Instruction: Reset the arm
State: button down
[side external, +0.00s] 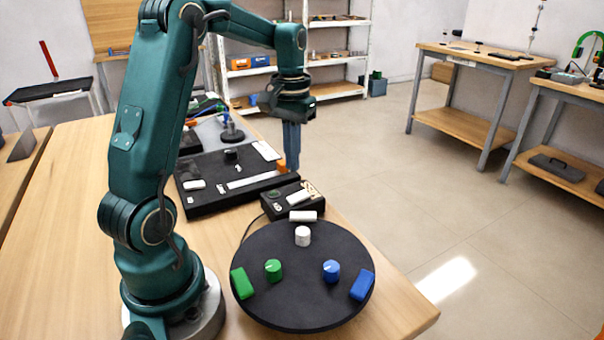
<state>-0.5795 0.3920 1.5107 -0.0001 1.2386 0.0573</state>
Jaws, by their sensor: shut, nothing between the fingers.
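My gripper (292,148) points straight down at the end of my green arm, with its fingers together and nothing between them. In the picture it hangs at the table's right edge, by the black board (206,198). Whether it touches anything below cannot be told. An orange piece (281,166) shows just beside the fingertips.
On the wooden table (70,215), a round black disc (300,312) carries green, white and blue knobs and blocks. A black control box (277,208) stands behind it. Farther back is a grey pad (212,131) with a dark round part.

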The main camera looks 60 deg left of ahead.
jog(key=s+d+r+m+t, duration=0.35)
jog(key=d+r, duration=0.45)
jog(key=d, duration=0.3)
jog(key=s+d+f+m+t, duration=0.2)
jog(key=s+d+f, duration=0.2)
jog(key=s+d, duration=0.2)
jog(key=shift+s+f, duration=0.2)
jog(key=shift+s, duration=0.75)
